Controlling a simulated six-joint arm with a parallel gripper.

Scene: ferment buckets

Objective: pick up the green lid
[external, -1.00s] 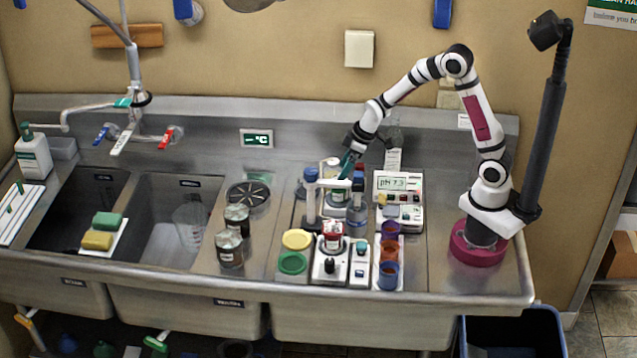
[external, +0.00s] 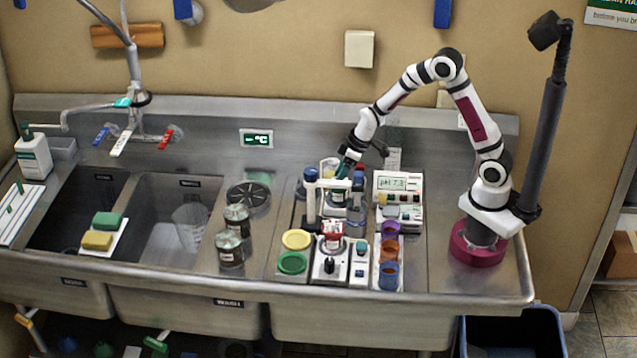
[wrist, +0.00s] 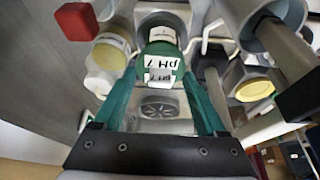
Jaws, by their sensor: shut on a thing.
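A round green lid (external: 292,263) lies at the front of the counter, below a yellow lid (external: 297,240). My gripper (external: 343,172) is well behind it, pointing down behind the white rack. In the wrist view my gripper's teal fingers (wrist: 160,78) are closed around a small green bottle (wrist: 161,50) with white pH 7 labels. The exact finger contact is hard to see. I cannot make out the round green lid in the wrist view.
A blue-capped tube (external: 311,185) stands left of my gripper and a pH meter (external: 397,187) stands to the right. The coloured cups (external: 388,276) stand at the front right. A red block (wrist: 75,22) is near the fingers.

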